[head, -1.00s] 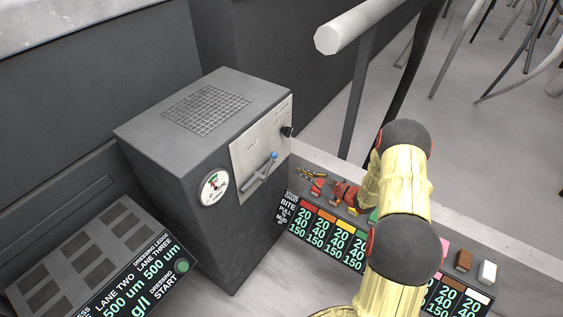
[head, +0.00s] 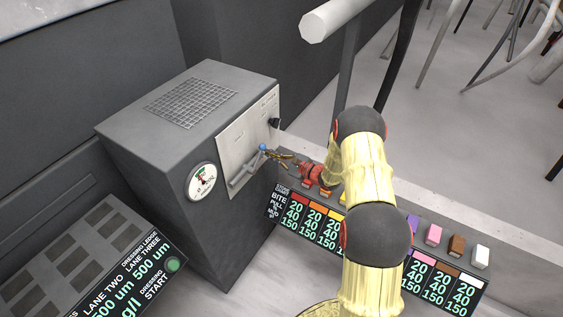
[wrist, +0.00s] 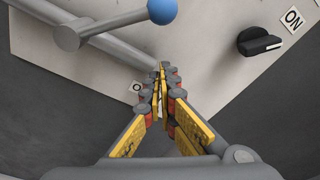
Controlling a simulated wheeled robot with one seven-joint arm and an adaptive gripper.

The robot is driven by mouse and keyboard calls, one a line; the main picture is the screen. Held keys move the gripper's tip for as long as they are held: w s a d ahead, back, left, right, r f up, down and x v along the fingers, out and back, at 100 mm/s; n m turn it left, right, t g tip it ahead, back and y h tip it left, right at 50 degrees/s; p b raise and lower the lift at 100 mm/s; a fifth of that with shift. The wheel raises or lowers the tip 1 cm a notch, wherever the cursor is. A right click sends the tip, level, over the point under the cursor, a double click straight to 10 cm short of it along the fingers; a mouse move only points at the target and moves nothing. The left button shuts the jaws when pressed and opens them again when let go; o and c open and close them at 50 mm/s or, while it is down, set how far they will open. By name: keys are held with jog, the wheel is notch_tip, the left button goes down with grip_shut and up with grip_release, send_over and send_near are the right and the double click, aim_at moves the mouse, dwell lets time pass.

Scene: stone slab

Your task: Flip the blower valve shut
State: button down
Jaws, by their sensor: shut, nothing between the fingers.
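The blower valve is a grey lever (head: 246,168) with a blue ball (head: 262,147) at its end, on the pale panel of a dark grey cabinet. It slants up to the right in the head view. In the wrist view the lever's grey arm (wrist: 118,21) runs from a round hub at upper left to the blue ball (wrist: 162,11) at the top. My gripper (head: 281,156) is shut and empty, just right of the ball. In the wrist view my closed fingertips (wrist: 160,68) are below the ball in the picture, apparently apart from it.
A black knob (wrist: 260,42) by an "ON" label sits right of the lever. The cabinet (head: 150,150) carries a round gauge (head: 202,181). A ledge with coloured blocks (head: 434,234) runs to the right. A pale rail (head: 345,18) stands behind.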

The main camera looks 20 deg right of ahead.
jog(key=s+r, duration=0.1)
jog(key=s+a+r, duration=0.1)
jog(key=r, duration=0.1)
jog(key=shift+a+r, duration=0.1)
jog(key=shift+r, duration=0.05)
jog(key=shift+r+b, duration=0.1)
jog(key=shift+b, duration=0.25)
jog(key=shift+s+a+r+n, duration=0.1)
jog(key=shift+r+n, duration=0.1)
jog(key=shift+n, duration=0.1)
